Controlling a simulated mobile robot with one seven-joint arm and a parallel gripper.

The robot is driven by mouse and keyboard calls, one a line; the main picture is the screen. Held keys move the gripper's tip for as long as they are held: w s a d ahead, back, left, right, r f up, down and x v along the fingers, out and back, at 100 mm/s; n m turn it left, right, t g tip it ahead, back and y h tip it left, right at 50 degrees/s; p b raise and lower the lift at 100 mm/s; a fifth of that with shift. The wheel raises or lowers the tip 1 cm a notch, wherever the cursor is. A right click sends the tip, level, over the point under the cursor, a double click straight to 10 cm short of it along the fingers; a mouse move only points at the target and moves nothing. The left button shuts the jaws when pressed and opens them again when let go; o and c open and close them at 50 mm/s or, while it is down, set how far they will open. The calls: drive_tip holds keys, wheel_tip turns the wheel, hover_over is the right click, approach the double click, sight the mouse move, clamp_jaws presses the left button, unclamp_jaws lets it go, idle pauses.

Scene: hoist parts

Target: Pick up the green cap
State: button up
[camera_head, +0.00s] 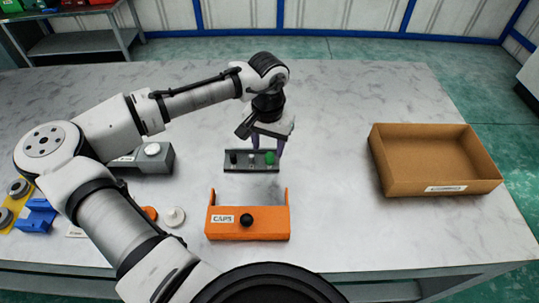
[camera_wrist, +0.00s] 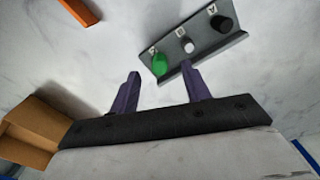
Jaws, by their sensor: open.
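The green cap (camera_head: 269,158) sits at the right end of a dark grey rack (camera_head: 241,167) on the table. A white piece (camera_head: 251,158) and a black piece (camera_head: 233,158) stand beside it in the same rack. In the wrist view the green cap (camera_wrist: 159,64) is at the near end of the rack (camera_wrist: 228,45), just beyond my fingertips and between their lines. My gripper (camera_wrist: 162,78) is open and empty, with purple fingers apart. In the head view my gripper (camera_head: 270,140) hangs just behind the rack, close to the green cap.
An orange holder labelled CAPS (camera_head: 222,232) with a black knob (camera_head: 246,220) stands in front of the rack. An open cardboard box (camera_head: 388,172) is at the right. A grey block (camera_head: 155,160), a white round part (camera_head: 174,217) and blue parts (camera_head: 37,216) lie left. Table between rack and box is clear.

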sight(269, 156)
wheel_tip(269, 156, down, 4)
drive_tip(key=shift+w+d+f+p, duration=0.1)
drive_tip(key=shift+d+p, duration=0.05)
drive_tip(key=shift+p, duration=0.25)
drive_tip(key=shift+c, duration=0.4)
clamp_jaws()
